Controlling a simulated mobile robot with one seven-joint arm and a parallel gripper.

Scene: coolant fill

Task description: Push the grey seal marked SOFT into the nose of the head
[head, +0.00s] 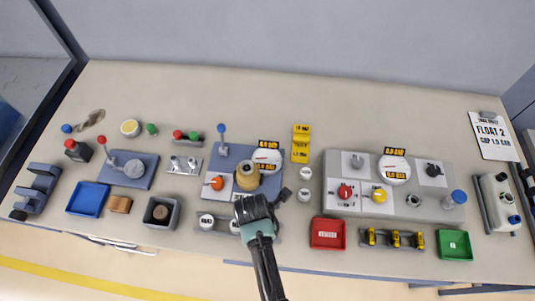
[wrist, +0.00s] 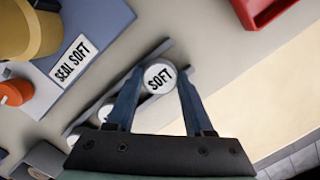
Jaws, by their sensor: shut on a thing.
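My gripper (wrist: 158,82) is shut on the round seal marked SOFT (wrist: 158,77), whose pale face shows between the fingertips in the wrist view. The seal is at the end of a grey rack (wrist: 152,55); I cannot tell whether it still touches the rack. In the head view my gripper (head: 252,208) hides the seal. A brass-coloured head (head: 247,177) stands on a blue-grey plate just beyond my gripper. It shows at the top left in the wrist view (wrist: 35,28), beside a label reading SEAL SOFT (wrist: 74,60). Its nose cannot be made out.
Other pale seals (head: 206,221) sit in the rack to the left. An orange knob (head: 216,183) and a gauge (head: 266,160) are on the head's plate. A red tray (head: 328,233) stands to the right, and a dark-cored grey box (head: 161,212) to the left.

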